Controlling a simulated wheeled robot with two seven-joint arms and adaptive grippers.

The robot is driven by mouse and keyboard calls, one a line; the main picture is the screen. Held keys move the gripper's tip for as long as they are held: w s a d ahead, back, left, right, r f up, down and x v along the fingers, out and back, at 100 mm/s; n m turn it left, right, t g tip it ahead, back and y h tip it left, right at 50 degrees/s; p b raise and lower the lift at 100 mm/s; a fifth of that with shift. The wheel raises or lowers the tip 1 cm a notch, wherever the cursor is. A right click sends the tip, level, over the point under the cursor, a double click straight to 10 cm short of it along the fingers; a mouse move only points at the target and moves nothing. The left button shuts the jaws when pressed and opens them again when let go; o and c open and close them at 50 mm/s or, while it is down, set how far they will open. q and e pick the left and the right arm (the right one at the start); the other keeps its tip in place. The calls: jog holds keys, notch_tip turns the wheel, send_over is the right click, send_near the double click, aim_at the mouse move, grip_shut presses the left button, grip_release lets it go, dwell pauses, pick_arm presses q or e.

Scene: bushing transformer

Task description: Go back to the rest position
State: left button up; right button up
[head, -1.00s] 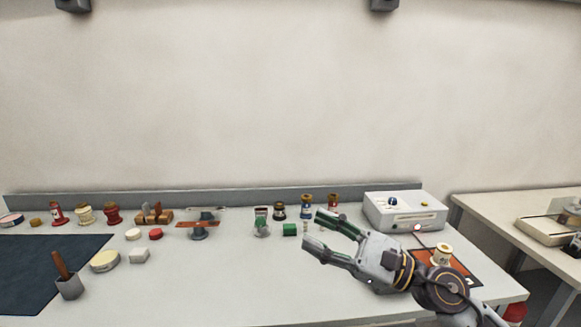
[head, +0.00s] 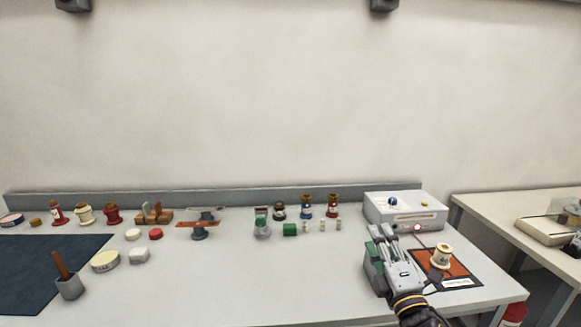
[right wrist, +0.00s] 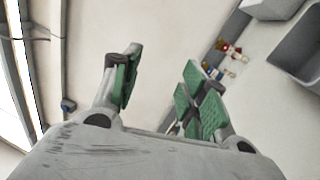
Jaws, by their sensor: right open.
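My right gripper (head: 378,250) is over the right part of the workbench (head: 250,285), left of an orange mat, with its fingers pointing away toward the wall. In the right wrist view its green-padded fingers (right wrist: 160,90) are spread apart, with nothing between them. A cream spool-like part (head: 441,256) stands on the orange mat (head: 465,272), just right of the gripper and apart from it. My left gripper is not in the head view.
A white box device (head: 404,212) stands at the back right, close beyond the gripper. Several bushings and small parts line the back of the bench. A dark blue mat (head: 40,270) and a cup with a brush (head: 68,287) are at left. The front middle is clear.

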jog(key=s+d+f+m+g+h, duration=0.2)
jog(key=s+f+m+g, duration=0.15)
jog(key=f+m, duration=0.4)
jog(key=s+d+f+m+g+h, duration=0.25)
jog(key=f+m+g, duration=0.2)
jog(key=f, duration=0.65)
jog(key=s+a+f+m+g+y, duration=0.3)
jog(key=s+f+m+g, duration=0.45)
jog(key=s+f, duration=0.75)
jog(key=s+f+n+g, duration=0.1)
jog(key=s+f, duration=0.1)
jog(key=f, duration=1.4)
jog(key=s+f+n+g, duration=0.1)
jog(key=s+f+g, duration=0.1)
jog(key=f, duration=1.3)
jog(key=s+d+f, duration=0.2)
jog(key=s+f, duration=0.8)
jog(key=s, duration=0.1)
jog(key=s+d+f, duration=0.3)
jog(key=s+f, duration=0.7)
jog(key=s, duration=0.1)
jog(key=shift+d+g, duration=0.25)
jog(key=shift+g, duration=0.2)
